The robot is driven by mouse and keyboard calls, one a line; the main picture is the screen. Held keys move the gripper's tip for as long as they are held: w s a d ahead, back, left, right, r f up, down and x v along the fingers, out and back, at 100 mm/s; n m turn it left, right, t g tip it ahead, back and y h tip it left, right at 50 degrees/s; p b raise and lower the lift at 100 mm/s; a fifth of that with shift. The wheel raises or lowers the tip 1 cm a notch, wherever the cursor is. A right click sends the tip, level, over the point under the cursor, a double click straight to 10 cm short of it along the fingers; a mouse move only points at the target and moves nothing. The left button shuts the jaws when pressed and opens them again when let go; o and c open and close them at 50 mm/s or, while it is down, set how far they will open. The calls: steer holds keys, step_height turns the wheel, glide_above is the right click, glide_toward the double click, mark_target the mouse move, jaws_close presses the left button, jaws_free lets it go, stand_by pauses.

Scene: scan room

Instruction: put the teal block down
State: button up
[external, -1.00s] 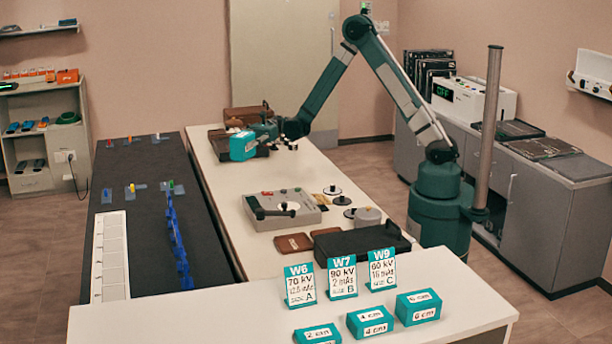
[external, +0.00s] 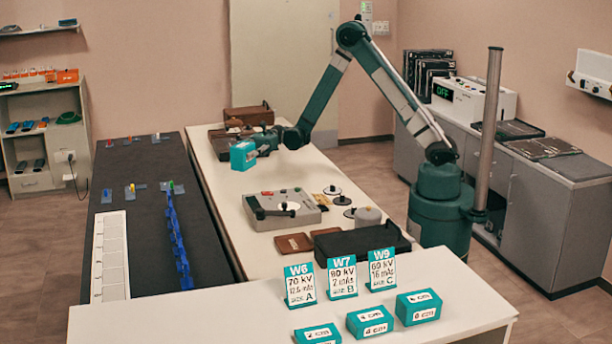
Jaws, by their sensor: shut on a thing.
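The teal block (external: 243,155) is at the far end of the white bench (external: 222,185), at the end of my arm. My gripper (external: 261,149) is shut on it from the right side. The block looks slightly tilted and seems to be a little above the bench top, though the exact gap cannot be told from this view. The fingertips are small and partly hidden by the block. Other teal blocks (external: 370,321) with white labels stand on the front table, away from my gripper.
A grey control box (external: 285,207) with a black handle stands mid-bench, with round discs beside it. A brown case (external: 248,115) and dark trays lie behind the block. Card signs (external: 342,277) stand on the front table. The bench between block and control box is clear.

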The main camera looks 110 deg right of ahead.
mark_target(237, 167)
steer(key=shift+f+b, duration=0.4)
steer(key=shift+f, duration=1.7)
steer(key=shift+f+b, duration=0.5)
steer(key=shift+f, duration=1.4)
steer(key=shift+f, duration=0.1)
steer(key=o, duration=1.3)
steer(key=p+v, duration=0.2)
steer(key=v, duration=1)
